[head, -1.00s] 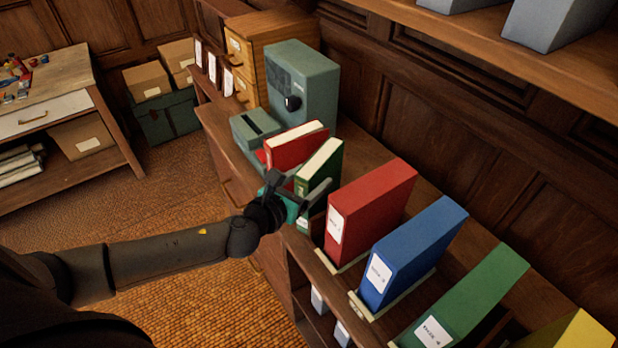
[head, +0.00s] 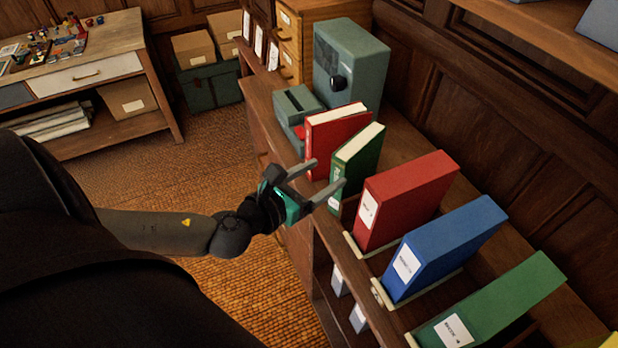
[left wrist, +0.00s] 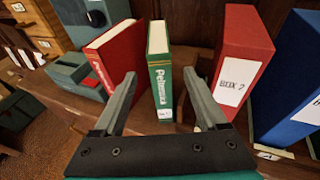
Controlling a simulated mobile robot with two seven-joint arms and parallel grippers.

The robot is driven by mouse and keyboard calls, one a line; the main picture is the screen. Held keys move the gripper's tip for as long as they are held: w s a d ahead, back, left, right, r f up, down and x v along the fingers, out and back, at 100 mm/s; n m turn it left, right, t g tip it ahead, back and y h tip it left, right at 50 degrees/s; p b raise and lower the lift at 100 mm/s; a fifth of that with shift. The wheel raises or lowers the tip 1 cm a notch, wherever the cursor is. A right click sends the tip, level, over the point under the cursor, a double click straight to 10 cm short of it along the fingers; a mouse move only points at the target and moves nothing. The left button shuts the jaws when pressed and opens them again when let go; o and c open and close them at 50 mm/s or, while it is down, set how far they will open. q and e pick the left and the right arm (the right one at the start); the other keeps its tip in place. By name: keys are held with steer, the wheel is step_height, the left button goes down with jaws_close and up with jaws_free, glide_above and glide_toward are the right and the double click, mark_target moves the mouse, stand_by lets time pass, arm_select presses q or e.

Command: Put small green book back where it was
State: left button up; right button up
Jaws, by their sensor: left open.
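The small green book (head: 356,163) stands upright on the wooden cabinet top, between a small red book (head: 336,137) and a large red box file (head: 404,196). In the left wrist view the green book (left wrist: 160,75) shows its lettered spine and a white label near its foot. My left gripper (head: 327,175) is open and empty in front of the green book's spine. In the left wrist view its fingers (left wrist: 168,98) spread to either side of the book, which stands beyond them, apart as far as I can tell. My right gripper is not in view.
A blue box file (head: 444,248) and a green box file (head: 492,303) stand to the right in shallow holders. A grey-green machine (head: 350,62) and a smaller slotted box (head: 298,110) are behind the books. The wood-panelled wall bounds the right.

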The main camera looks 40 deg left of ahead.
arm_select(q)
steer(key=shift+v, duration=1.65)
steer(key=s+a+f+n+g+y, duration=0.2)
steer(key=a+f+n, duration=0.3)
steer(key=f, duration=0.4)
steer(key=s+a+f+n+g+y, duration=0.1)
steer(key=s+a+f+n+g, duration=0.2)
steer(key=f+n, duration=0.45)
steer(key=s+a+f+n+g+y, duration=0.25)
steer(key=f+n, duration=0.25)
steer(key=f, duration=0.5)
steer(key=s+d+f+n+g+h, duration=0.1)
steer(key=s+d+f+n+g, duration=0.2)
steer(key=s+f+n, duration=0.65)
steer(key=s+d+f+n+g+h, duration=0.1)
steer(key=s+d+f+n, duration=0.3)
steer(key=s, duration=0.3)
steer(key=s+d+f+n+g+h, duration=0.1)
steer(key=s+d+f+n+g, duration=0.1)
steer(key=s+d+f+n, duration=0.2)
steer(key=s+d, duration=0.2)
steer(key=d, duration=0.1)
steer(key=shift+s+d+f, duration=0.25)
steer(key=shift+s+d, duration=0.1)
steer(key=shift+f+g, duration=0.1)
steer(key=shift+g, duration=0.15)
step_height(320, 180, down, 14)
steer(key=b, duration=1.4)
steer(key=shift+r, duration=0.25)
